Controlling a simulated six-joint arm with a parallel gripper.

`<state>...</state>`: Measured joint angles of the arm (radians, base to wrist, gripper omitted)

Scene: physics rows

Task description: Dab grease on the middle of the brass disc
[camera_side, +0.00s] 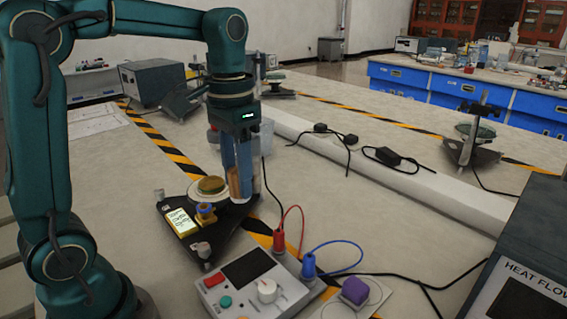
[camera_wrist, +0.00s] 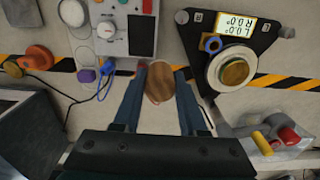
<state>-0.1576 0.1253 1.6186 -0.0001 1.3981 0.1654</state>
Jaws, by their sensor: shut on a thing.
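The brass disc (camera_side: 212,184) lies flat on a white round stage on a black three-cornered plate (camera_side: 232,222). In the wrist view the disc (camera_wrist: 234,72) is right of my fingers, and its top looks bare. My gripper (camera_side: 239,192) points straight down, beside and behind the disc in the side view. Its blue fingers are shut on a brown, wood-like tool (camera_side: 235,183). In the wrist view the tool (camera_wrist: 160,82) shows as a round brown top between the fingers (camera_wrist: 161,72). The tool's lower end is mostly hidden, so I cannot see grease on it.
A lit level readout (camera_side: 181,222) and a blue-and-brass knob (camera_side: 206,213) sit on the plate near the disc. A control box (camera_side: 255,285) with red and blue leads stands in front. A clear tray (camera_wrist: 285,148) with red and yellow items lies lower right in the wrist view.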

